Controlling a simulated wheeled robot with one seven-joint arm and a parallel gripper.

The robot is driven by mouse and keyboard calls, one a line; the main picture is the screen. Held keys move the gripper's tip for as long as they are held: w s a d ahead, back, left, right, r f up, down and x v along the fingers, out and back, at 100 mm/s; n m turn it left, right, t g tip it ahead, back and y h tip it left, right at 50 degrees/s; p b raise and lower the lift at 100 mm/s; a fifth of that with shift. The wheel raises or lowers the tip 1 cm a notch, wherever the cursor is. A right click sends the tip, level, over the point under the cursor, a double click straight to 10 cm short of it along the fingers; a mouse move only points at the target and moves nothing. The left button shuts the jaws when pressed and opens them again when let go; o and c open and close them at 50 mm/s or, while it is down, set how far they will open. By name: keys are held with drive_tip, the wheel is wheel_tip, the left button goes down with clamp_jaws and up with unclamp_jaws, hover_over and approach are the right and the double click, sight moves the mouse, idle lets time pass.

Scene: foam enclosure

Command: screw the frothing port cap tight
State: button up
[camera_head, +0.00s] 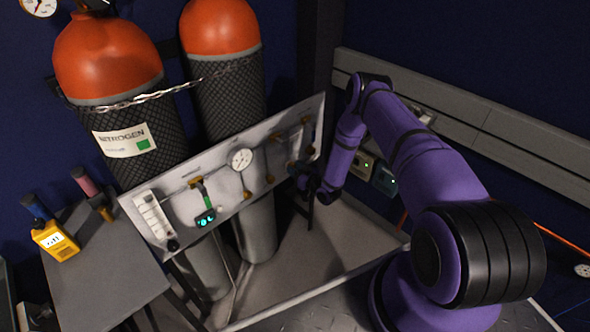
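A grey panel (225,197) stands in front of two gas cylinders. It carries a round gauge (242,159), a green-handled valve (200,187) with a lit display, and several small brass-coloured fittings, one of them at the panel's lower middle (247,195). I cannot tell which part is the frothing port cap; it may be hidden at my gripper. My gripper (299,172) is at the right end of the panel, close to its face. It is dark and small here, so contact, finger opening and any held part cannot be made out.
Two orange-topped cylinders (108,58) (218,27) stand behind the panel, held by a chain (150,95). A grey side table (98,285) at left holds a yellow meter (55,240). Small boxes with green lights (384,180) sit right of my gripper. The tray floor (305,250) below is mostly clear.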

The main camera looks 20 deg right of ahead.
drive_tip(key=shift+c, duration=1.4)
drive_tip(key=shift+m, duration=3)
drive_tip(key=o, duration=0.9)
